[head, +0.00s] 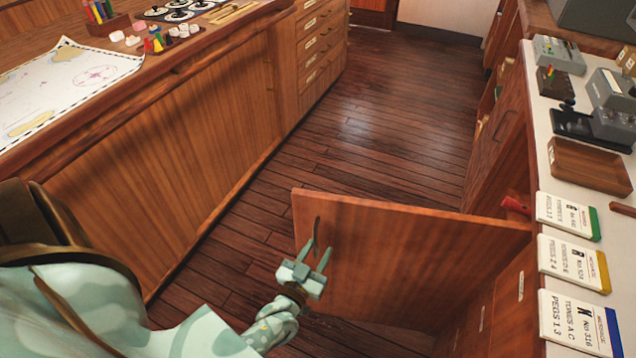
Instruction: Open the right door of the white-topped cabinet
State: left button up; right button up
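The white-topped cabinet (545,165) runs along the right side of the head view. One of its wooden doors (410,248) stands wide open, sticking out across the aisle, its broad face towards me. My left gripper (316,252) is in front of that edge, just below the handle. Its two fingers are apart with nothing seen between them; whether they touch the door I cannot tell. My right gripper is not in view.
A red object (515,205) shows at the cabinet edge. A long wooden counter with a chart (60,85) stands left. The dark plank floor (400,130) beyond the door is clear.

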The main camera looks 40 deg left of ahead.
pick_arm(q)
jog(key=s+d+p, duration=0.1)
jog(key=s+d, duration=0.2)
jog(key=s, duration=1.2)
jog(key=shift+p, duration=0.3)
jog(key=shift+w, duration=0.1)
